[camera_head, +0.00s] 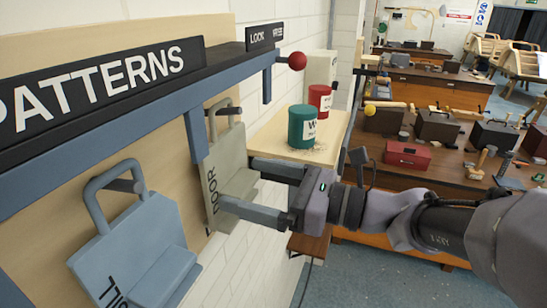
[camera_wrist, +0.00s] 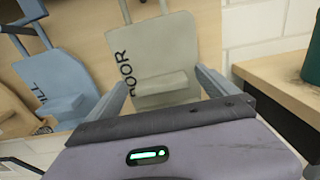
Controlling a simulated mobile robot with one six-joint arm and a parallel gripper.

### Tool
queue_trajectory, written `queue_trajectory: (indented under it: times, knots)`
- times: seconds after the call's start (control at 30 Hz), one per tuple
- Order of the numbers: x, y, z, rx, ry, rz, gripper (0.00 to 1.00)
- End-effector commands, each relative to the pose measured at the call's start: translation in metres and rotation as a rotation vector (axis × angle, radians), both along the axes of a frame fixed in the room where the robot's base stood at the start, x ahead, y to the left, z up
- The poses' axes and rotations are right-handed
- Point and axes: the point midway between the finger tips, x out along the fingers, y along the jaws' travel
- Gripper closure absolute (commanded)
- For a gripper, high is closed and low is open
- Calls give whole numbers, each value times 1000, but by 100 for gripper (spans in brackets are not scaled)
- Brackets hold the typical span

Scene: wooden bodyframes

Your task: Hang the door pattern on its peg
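The door pattern (camera_head: 226,160) is a flat grey-green board lettered DOOR, with a handle loop on top and a block low on its face. It hangs upright against the wooden panel, and its loop appears to be around a dark peg (camera_head: 228,111). In the wrist view the door pattern (camera_wrist: 155,50) faces me, with the top of its loop cut off. My gripper (camera_head: 238,182) is at the pattern's lower part. Its fingers are spread on either side of the block, with a gap showing at each side in the wrist view (camera_wrist: 163,80).
A blue-grey sill pattern (camera_head: 138,250) hangs on a peg to the left. A PATTERNS sign and blue rail (camera_head: 130,108) run above, ending in a red ball (camera_head: 297,61). A wooden shelf (camera_head: 275,142) with a green can (camera_head: 302,126) and red can (camera_head: 320,100) is close on the right.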

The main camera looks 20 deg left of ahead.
Motion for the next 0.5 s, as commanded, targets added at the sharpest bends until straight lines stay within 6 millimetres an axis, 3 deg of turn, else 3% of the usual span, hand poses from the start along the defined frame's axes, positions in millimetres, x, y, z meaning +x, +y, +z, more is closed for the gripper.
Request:
queue_trajectory:
  times: [0.33,0.5]
  knots:
    - [0,-7,-1,-1,-1,-1,2]
    - [-2,-49,-4,-1,-2,-7,2]
